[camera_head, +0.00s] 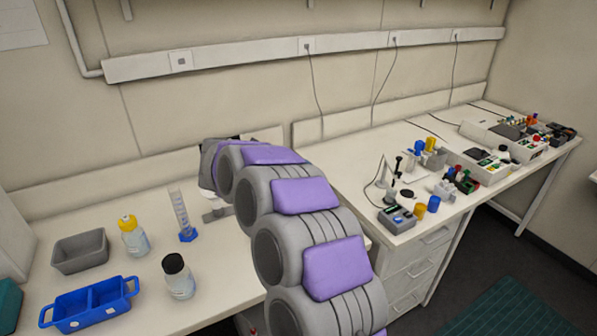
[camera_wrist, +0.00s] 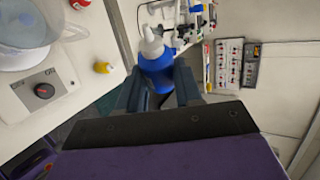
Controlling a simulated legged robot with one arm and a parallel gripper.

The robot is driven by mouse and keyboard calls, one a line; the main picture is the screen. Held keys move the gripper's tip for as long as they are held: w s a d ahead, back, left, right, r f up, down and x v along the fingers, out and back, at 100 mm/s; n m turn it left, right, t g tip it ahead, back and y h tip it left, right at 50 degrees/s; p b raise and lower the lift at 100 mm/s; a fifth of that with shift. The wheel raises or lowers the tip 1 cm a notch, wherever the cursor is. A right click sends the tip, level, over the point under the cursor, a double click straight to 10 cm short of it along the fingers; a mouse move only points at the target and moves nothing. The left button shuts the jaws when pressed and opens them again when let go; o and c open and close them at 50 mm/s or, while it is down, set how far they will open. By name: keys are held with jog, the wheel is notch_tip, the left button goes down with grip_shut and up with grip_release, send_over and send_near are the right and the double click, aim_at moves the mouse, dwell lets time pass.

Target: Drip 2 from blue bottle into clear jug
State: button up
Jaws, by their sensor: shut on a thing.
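My gripper (camera_wrist: 160,85) is shut on the blue bottle (camera_wrist: 157,72), with a dark finger on each side of its body. The bottle has a white cap and a narrow nozzle, which points away from the palm in the wrist view. A clear, round vessel (camera_wrist: 28,28), which looks like the clear jug, stands at the upper left of the wrist view, cut off by the picture edge. The bottle nozzle is apart from it, to its right in the picture. In the head view my arm hides the gripper, the bottle and the jug.
A small yellow-capped bottle (camera_head: 132,237), a black-capped bottle (camera_head: 178,277), a measuring cylinder (camera_head: 182,218), a blue tray (camera_head: 90,305) and a grey bin (camera_head: 80,252) stand on the left bench. Instruments crowd the right bench.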

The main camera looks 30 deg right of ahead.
jog(key=shift+r+m+t+y+b, duration=0.4)
jog(key=shift+r+m+t+b, duration=0.1)
jog(key=shift+r, duration=0.75)
jog(key=shift+w, duration=0.1)
jog(key=shift+f+b, duration=0.1)
jog(key=shift+b, duration=0.2)
jog(key=shift+w+a+f+m+t+y+b, duration=0.15)
jog(key=shift+f+m+t+y+b, duration=0.25)
jog(key=shift+b, duration=0.85)
jog(key=shift+w+a+f+m+t+b, duration=0.15)
jog(key=shift+m+t+b, duration=0.3)
jog(key=shift+b, duration=0.5)
jog(key=shift+w+f+m+t+y, duration=0.1)
jog(key=shift+f+m+t+y, duration=0.05)
jog(key=shift+m+t+y, duration=0.15)
jog(key=shift+w+a+f+m+t+y, duration=0.3)
jog(key=shift+w+f+m+t+y, duration=0.15)
jog(key=shift+m+t, duration=0.35)
jog(key=shift+w+a+f+m+t+y, duration=0.2)
jog(key=shift+w+a+m+t+y, duration=0.15)
jog(key=shift+w+m+t, duration=0.35)
jog(key=shift+w+a+f+m+t+y, duration=0.25)
jog(key=shift+w+f+m+t+y, duration=0.15)
jog(key=shift+m+t, duration=0.5)
